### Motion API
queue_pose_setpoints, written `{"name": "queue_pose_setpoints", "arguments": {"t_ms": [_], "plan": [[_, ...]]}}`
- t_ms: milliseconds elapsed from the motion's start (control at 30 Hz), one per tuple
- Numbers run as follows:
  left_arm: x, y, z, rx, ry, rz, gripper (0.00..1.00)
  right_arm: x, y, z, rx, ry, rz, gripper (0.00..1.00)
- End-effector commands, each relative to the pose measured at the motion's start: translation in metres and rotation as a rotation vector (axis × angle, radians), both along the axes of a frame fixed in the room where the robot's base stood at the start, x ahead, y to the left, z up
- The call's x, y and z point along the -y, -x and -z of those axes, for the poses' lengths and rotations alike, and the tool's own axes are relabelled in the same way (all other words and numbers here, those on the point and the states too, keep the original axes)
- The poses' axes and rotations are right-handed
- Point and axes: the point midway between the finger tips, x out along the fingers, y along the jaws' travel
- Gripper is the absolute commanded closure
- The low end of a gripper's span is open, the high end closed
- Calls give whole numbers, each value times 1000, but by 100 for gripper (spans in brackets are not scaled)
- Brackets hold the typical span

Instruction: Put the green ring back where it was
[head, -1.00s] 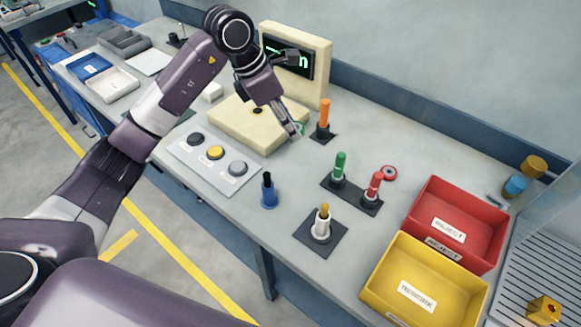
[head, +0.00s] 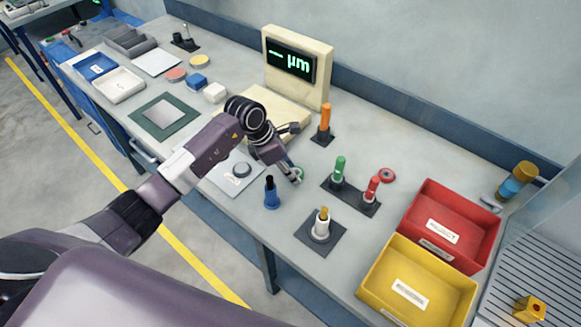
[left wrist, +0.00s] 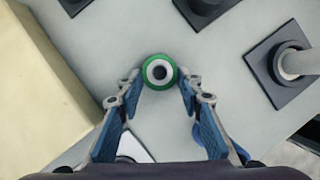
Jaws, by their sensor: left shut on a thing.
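The green ring (head: 299,172) is in the fingertips of my left gripper (head: 295,178), which is shut on it above the table, right of the button panel. In the left wrist view the green ring (left wrist: 147,76) sits between the fingertips (left wrist: 160,78), with a pale inner part and dark centre. The ring is apart from these posts. My right gripper is not in view.
A blue post (head: 271,193) is close left of the gripper; a white post (head: 321,226) stands nearer the front edge. An orange post (head: 325,118) is behind. Red (head: 412,222) and yellow (head: 372,277) bins are at right.

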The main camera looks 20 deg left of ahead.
Motion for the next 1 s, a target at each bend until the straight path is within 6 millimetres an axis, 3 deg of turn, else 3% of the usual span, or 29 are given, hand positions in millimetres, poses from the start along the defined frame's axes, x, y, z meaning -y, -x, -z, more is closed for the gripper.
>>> {"name": "queue_pose_setpoints", "arguments": {"t_ms": [267, 300, 467, 833, 1000], "plan": [[0, -1, 3, 2, 0, 0, 86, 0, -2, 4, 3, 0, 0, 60], [-1, -1, 3, 2, -1, 0, 65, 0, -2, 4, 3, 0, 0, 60], [0, -1, 2, 1, -1, 1, 49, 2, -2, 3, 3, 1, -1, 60], [-1, 0, -3, 2, 0, 0, 49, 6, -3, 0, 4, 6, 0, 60], [-12, 6, -27, 6, -5, 1, 49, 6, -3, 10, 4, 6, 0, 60]]}}
